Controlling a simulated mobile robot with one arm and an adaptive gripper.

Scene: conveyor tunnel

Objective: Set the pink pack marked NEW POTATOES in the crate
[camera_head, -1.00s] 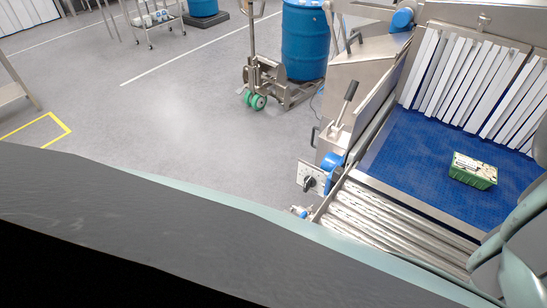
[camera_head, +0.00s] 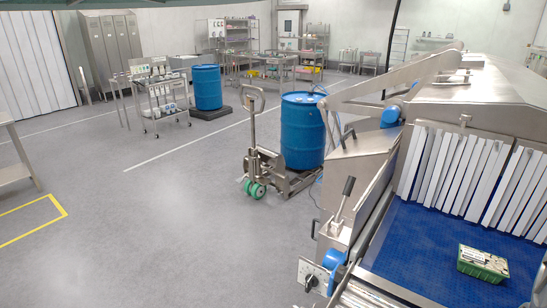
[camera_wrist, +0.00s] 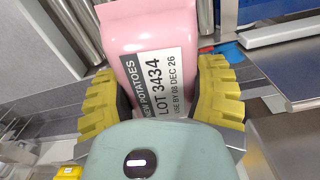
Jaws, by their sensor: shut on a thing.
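The pink pack (camera_wrist: 150,38) shows in the wrist view, with a label reading NEW POTATOES, LOT 3434 and USE BY 08 DEC 26. My gripper (camera_wrist: 160,90) is shut on it, with a ridged yellow finger pad pressed to each side. The pack's lower end is hidden behind my gripper's body. The head view shows neither the pack nor my gripper. I see no crate that I can make out in either view.
A green pack (camera_head: 483,264) lies on the blue conveyor belt (camera_head: 420,245) before the white strip curtain (camera_head: 455,170). A pallet truck (camera_head: 262,160) and blue drum (camera_head: 302,132) stand left of the machine.

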